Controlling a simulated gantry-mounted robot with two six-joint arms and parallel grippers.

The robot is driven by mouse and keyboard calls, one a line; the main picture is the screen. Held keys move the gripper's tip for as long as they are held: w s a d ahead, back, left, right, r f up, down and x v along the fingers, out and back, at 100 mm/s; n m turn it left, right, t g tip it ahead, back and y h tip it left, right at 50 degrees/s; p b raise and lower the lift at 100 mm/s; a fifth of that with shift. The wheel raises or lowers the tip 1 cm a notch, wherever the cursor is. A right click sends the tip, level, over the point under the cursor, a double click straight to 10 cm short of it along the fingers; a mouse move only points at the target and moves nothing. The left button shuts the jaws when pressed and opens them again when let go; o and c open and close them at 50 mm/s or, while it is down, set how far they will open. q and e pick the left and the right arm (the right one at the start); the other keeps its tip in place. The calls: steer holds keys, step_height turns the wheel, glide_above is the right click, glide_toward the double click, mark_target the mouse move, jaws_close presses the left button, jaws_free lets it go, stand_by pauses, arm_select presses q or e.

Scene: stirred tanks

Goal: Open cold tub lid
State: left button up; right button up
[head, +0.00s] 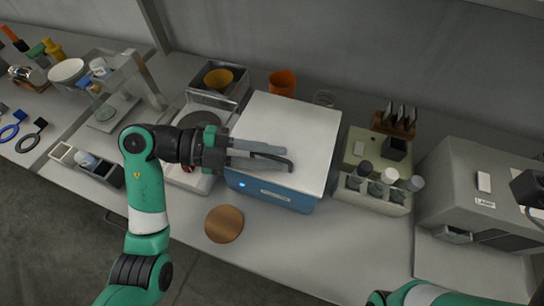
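The cold tub appears to be the blue box (270,192) with a small lit blue mark on its front, standing mid-bench. Its broad pale lid (300,122) lies flat and closed on top. A dark, curved bar (272,157), perhaps the lid's handle, shows near the lid's front edge. My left gripper (286,158) reaches in from the left over the front of the lid. Its two grey fingers are apart, with the dark bar showing between or beside them; contact cannot be told. My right arm (450,293) shows only at the bottom right, its gripper out of view.
A copper disc (224,224) lies in front of the tub. A scale-like device (196,125) stands left, an orange cup (283,83) behind. A rack of vials (375,190) and a grey machine (470,190) stand right. The front bench strip is mostly clear.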

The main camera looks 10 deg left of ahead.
arm_select(q)
steer(key=shift+d, duration=0.25)
jaws_close()
stand_by(1.3)
